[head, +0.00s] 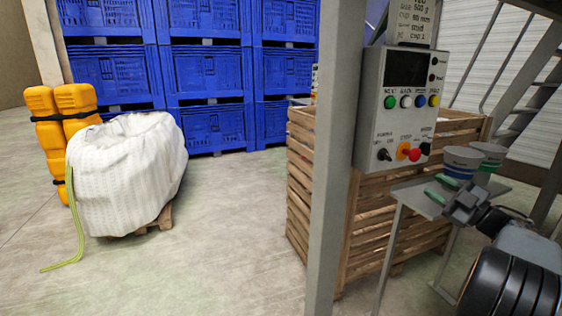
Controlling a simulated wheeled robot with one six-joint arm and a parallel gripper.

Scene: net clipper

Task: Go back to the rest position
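My gripper (443,189) is at the right of the head view, at the end of my arm, over or beside a small grey metal stand (416,199). Its two green fingertips are apart, with nothing visible between them. Two grey tubs with coloured bands are just behind the gripper: one with a blue band (462,163) and one with a green band (488,157). Whether the gripper touches the stand or a tub cannot be told from this view.
A grey post (331,150) carries a control box (398,105) with coloured buttons. A wooden crate (300,190) stands behind. Blue crates (205,72) are stacked at the back. A white sack (128,175) and yellow containers (62,105) are left. The middle floor is clear.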

